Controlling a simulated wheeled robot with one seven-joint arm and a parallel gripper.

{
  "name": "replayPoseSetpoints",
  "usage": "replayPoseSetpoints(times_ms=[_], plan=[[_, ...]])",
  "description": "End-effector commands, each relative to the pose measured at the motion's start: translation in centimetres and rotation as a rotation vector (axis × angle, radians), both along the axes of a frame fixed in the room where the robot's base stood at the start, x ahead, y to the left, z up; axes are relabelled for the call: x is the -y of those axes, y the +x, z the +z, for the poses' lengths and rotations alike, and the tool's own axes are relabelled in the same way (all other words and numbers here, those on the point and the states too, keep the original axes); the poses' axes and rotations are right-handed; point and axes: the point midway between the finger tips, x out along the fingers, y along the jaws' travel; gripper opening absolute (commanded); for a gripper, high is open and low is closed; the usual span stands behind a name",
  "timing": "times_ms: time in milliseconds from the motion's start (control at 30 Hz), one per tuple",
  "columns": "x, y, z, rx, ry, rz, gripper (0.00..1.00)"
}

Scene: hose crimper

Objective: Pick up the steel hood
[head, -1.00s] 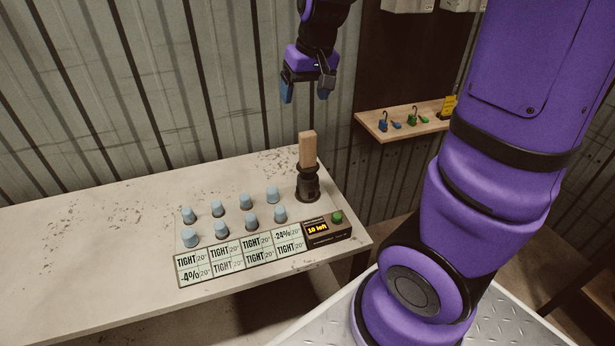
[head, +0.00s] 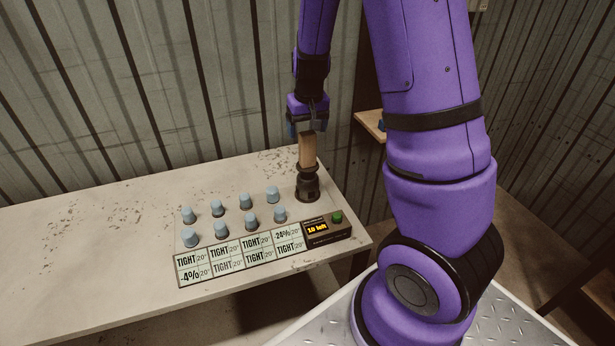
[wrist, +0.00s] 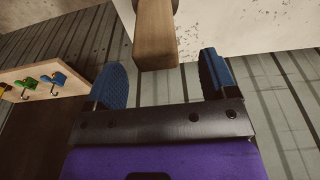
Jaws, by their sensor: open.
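The steel hood (head: 308,185) appears to be the dark round piece standing upright at the right end of the table, with a tall wooden handle (head: 307,153) on top. My gripper (head: 306,129) is open and points down just above the handle. In the wrist view the handle (wrist: 155,35) comes in from the top, its end lying between the two blue fingertips. Gaps show on both sides, so the fingers do not appear to touch it.
Several pale blue caps (head: 245,201) stand in two rows on the table (head: 90,240), left of the hood. A label board (head: 240,256) and a display box with a green button (head: 328,231) lie in front. A wall shelf (head: 370,124) is partly hidden behind my arm.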

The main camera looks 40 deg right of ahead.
Motion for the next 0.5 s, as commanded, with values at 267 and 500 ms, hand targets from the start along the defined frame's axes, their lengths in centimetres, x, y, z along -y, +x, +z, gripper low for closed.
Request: replayPoseSetpoints(times_ms=[267, 500], plan=[[0.6, 0.2, -3.1, -0.003, 0.0, -0.001, 0.79], [0.6, 0.6, -5.1, -0.001, 0.0, 0.0, 0.79]])
